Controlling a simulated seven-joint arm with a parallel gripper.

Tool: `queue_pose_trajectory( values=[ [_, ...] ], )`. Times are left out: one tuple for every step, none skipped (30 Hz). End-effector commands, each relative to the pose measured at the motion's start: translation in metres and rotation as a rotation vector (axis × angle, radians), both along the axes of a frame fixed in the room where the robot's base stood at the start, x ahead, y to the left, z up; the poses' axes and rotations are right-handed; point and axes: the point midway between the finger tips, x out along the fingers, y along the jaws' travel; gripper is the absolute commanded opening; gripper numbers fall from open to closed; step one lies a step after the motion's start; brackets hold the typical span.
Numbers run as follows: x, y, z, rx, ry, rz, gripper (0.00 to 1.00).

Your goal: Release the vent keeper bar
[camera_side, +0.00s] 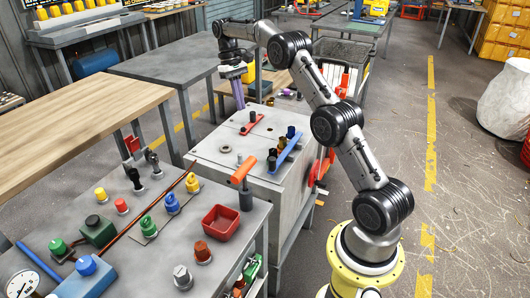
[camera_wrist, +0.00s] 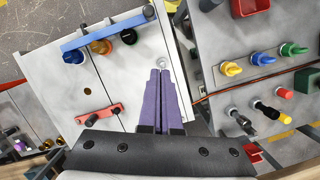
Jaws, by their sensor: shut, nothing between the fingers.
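The wrist view shows the red bar (camera_wrist: 103,114) at lower left and the blue bar (camera_wrist: 105,28) along the top, over blue and amber caps. I cannot tell by sight which bar is the vent keeper. My gripper (camera_side: 240,104), with purple fingers, hangs above the can's far left part, apart from both bars. In the wrist view its fingertips (camera_wrist: 160,72) are together and empty.
A grey bench (camera_side: 150,263) in front carries several coloured caps and a red tray (camera_side: 222,221). A wooden table (camera_side: 75,118) is at left. Space above the can's top is mostly clear.

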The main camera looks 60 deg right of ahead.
Motion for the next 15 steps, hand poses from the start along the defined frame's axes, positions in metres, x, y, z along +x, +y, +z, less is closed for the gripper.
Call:
queue_pose_trajectory(
  values=[
    [-0.001, -0.009, -0.019, 0.011, 0.021, -0.016, 0.00],
    [-0.002, -0.014, -0.028, 0.017, 0.032, -0.024, 0.00],
    [-0.004, -0.019, -0.039, 0.025, 0.046, -0.034, 0.00],
    [-0.006, -0.022, -0.047, 0.032, 0.058, -0.040, 0.00],
    [-0.008, -0.024, -0.054, 0.038, 0.069, -0.046, 0.00],
    [-0.011, -0.027, -0.062, 0.045, 0.082, -0.053, 0.00],
    [-0.013, -0.029, -0.068, 0.051, 0.091, -0.058, 0.00],
    [-0.014, -0.030, -0.071, 0.054, 0.097, -0.062, 0.00],
    [-0.016, -0.032, -0.075, 0.058, 0.104, -0.067, 0.00],
    [-0.017, -0.033, -0.078, 0.061, 0.107, -0.070, 0.00],
    [-0.018, -0.035, -0.079, 0.062, 0.109, -0.074, 0.00],
    [-0.019, -0.036, -0.078, 0.061, 0.108, -0.077, 0.00],
    [-0.019, -0.037, -0.078, 0.061, 0.107, -0.077, 0.00],
    [-0.019, -0.037, -0.078, 0.061, 0.107, -0.077, 0.00],
    [-0.019, -0.037, -0.078, 0.061, 0.107, -0.077, 0.00]
  ],
)
